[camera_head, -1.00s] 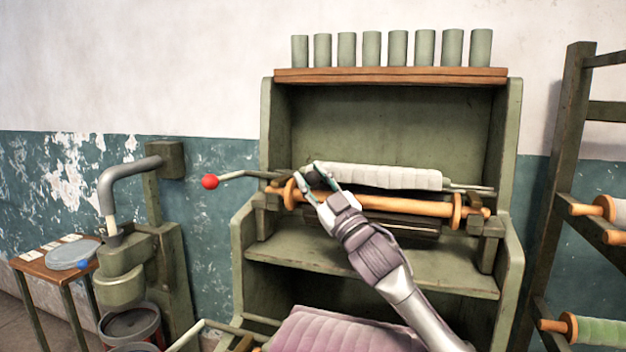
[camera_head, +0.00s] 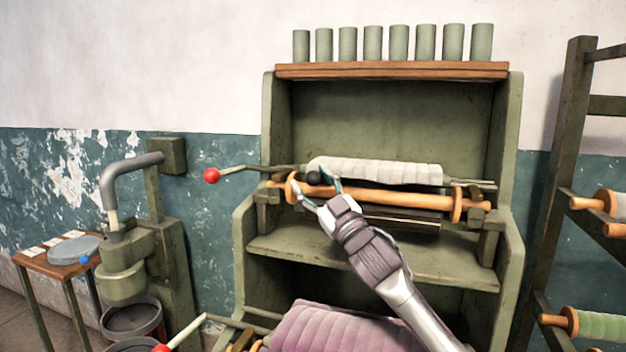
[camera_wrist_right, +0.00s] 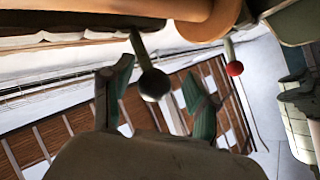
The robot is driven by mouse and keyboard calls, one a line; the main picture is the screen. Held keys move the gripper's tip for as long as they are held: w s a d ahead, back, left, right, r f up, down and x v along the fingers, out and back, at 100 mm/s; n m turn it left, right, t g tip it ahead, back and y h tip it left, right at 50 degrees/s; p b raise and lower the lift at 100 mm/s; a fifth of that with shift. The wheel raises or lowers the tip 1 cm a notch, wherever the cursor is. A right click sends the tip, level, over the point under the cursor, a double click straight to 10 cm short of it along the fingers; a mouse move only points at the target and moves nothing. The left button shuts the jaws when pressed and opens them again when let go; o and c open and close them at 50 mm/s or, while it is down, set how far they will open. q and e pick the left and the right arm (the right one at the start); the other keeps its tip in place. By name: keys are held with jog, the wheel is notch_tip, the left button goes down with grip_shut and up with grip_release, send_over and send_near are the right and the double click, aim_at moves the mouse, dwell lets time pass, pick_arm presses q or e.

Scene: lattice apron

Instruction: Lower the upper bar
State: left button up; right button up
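The upper bar (camera_head: 380,172), a pale padded roller, lies level across the green frame, above and behind an orange wooden roller (camera_head: 390,199). A black ball knob (camera_head: 314,178) on a thin dark rod is at the bar's left end. My right gripper (camera_head: 315,182) is open in front of the rollers' left end. In the right wrist view the black knob (camera_wrist_right: 154,84) hangs between the two spread fingers, with visible gaps on both sides. A lever with a red ball (camera_head: 211,176) sticks out to the left of the frame. My left gripper is not in view.
A shelf (camera_head: 390,70) with several grey-green cylinders tops the frame. A pink padded roll (camera_head: 340,335) lies below. A spool rack (camera_head: 560,190) stands at right, a pipe-armed machine (camera_head: 130,260) at left. The frame's middle ledge (camera_head: 370,262) is bare.

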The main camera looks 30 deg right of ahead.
jog(key=shift+w+d, duration=0.1)
jog(key=shift+d, duration=0.05)
jog(key=v, duration=1.2)
jog(key=shift+f, duration=0.1)
dwell(0.4)
